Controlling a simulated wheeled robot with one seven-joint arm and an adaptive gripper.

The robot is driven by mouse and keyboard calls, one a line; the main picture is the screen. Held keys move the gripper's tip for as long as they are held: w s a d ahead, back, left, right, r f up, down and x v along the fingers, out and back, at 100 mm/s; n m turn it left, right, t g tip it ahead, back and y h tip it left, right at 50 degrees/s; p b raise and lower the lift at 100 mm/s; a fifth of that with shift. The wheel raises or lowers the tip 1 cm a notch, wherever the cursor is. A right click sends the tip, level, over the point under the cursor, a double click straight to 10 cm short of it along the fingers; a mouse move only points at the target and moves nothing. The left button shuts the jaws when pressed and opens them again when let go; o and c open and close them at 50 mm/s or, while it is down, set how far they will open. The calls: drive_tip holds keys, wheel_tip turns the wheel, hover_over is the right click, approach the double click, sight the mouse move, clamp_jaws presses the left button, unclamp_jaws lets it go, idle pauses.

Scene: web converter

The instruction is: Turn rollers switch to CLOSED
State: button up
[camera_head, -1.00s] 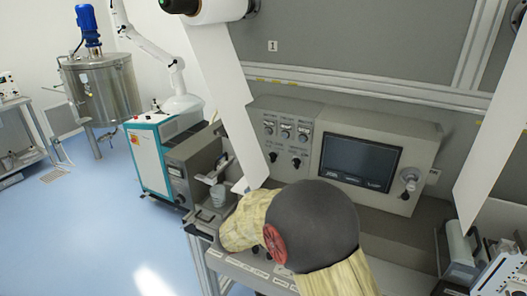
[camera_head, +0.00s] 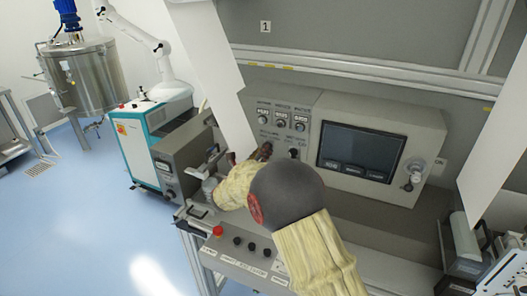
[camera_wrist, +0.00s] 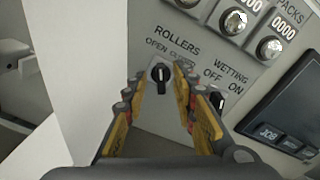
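The rollers switch (camera_wrist: 160,73) is a black rotary knob on a pale round base, under the label ROLLERS with OPEN at left and a partly covered CLOSED at right. Its handle looks roughly upright; I cannot tell which position it is set to. My gripper (camera_wrist: 156,80) is open, with yellow-and-black fingers on either side of the knob in the wrist view. Whether they touch it is unclear. In the head view my gripper (camera_head: 249,156) is at the left part of the control panel (camera_head: 306,115), and its fingers hide the rollers switch there.
The wetting switch (camera_wrist: 217,100) is close to the right finger. Counters with round knobs (camera_wrist: 235,20) sit above, and a dark touchscreen (camera_head: 360,152) is to the right. A hanging white web (camera_head: 220,95) runs close by on the left. Knobs and a red button (camera_head: 217,231) line the lower front panel.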

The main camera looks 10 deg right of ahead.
drive_tip(key=shift+x, duration=1.05)
drive_tip(key=shift+c, duration=1.2)
drive_tip(key=c, duration=0.4)
clamp_jaws()
